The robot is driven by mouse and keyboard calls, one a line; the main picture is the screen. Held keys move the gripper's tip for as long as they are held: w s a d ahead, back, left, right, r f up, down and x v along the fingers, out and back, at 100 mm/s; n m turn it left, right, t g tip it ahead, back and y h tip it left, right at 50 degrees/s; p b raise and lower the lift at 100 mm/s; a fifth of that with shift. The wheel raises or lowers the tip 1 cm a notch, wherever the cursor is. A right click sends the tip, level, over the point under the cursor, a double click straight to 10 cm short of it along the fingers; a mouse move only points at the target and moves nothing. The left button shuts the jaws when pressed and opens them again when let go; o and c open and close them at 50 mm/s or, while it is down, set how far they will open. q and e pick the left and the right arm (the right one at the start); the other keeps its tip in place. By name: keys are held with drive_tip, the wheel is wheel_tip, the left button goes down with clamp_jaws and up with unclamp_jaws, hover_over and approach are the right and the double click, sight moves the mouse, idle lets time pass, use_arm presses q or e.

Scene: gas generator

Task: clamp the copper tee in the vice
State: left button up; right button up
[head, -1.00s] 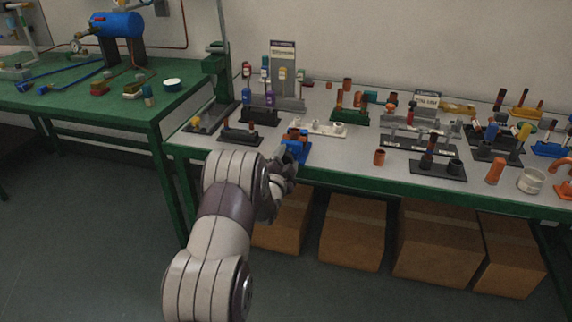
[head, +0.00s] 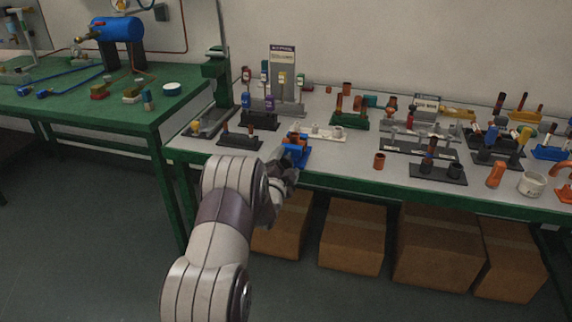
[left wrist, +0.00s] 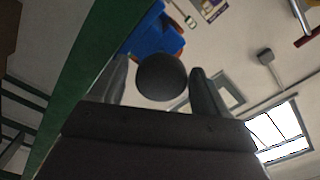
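The blue vice (head: 297,155) stands at the front edge of the workbench, left of the middle. An orange-brown copper piece (head: 296,137) shows at its top; it may be the tee, but it is too small to tell how it sits. My left gripper (head: 287,170) is at the vice's near side. In the left wrist view the two fingers stand apart on either side of a dark round knob (left wrist: 162,77), in front of the blue vice (left wrist: 153,40). A small gap shows at the left finger. My right gripper is in neither view.
The grey-topped workbench (head: 335,165) holds several stands with fittings. A copper cup (head: 379,161) and a dark holder (head: 438,174) stand right of the vice. Cardboard boxes (head: 352,236) sit below. A green table (head: 80,108) is at the left.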

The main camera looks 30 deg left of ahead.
use_arm(q)
drive_tip(key=shift+s, duration=0.1)
drive_tip(key=v, duration=1.2)
drive_tip(key=shift+s, duration=0.3)
